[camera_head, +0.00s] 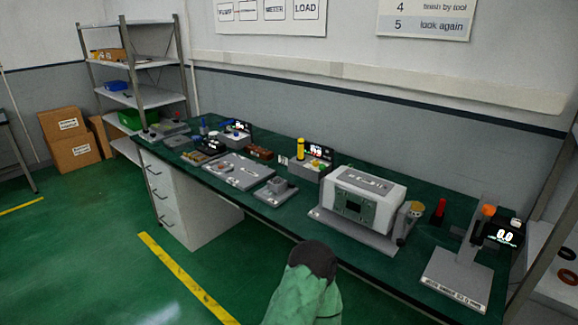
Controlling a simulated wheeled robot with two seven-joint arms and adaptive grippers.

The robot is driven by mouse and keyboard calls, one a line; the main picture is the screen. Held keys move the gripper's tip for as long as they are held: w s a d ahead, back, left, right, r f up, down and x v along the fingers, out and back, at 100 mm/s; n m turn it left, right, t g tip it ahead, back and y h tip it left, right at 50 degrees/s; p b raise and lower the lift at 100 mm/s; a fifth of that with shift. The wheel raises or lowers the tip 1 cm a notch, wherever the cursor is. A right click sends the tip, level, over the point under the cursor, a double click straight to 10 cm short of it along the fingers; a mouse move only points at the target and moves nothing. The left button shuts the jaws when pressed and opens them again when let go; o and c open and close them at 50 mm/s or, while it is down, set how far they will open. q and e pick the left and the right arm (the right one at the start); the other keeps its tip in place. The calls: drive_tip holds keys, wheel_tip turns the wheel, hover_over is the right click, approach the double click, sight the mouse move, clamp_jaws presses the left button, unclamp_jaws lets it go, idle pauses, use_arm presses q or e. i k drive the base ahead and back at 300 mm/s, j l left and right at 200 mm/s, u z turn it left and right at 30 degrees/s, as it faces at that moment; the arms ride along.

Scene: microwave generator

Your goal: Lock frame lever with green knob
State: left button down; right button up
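The white boxy unit (370,192) sits on a grey base plate on the right half of the bench. A green circuit board (355,206) shows on its front face. A tan round part (414,209) stands at the right end of its base. I cannot make out a lever with a green knob; it may be hidden or too small to tell. Neither gripper's fingers are in view.
The green-topped bench (270,215) carries a flat grey tray (232,170), a yellow cylinder (300,148), a red-topped post (438,211) and a stand with an orange knob (487,211). Shelves (140,95) and cartons (70,140) stand left. The left floor is mostly clear.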

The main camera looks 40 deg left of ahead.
sight(323, 167)
drive_tip(key=u, duration=1.3)
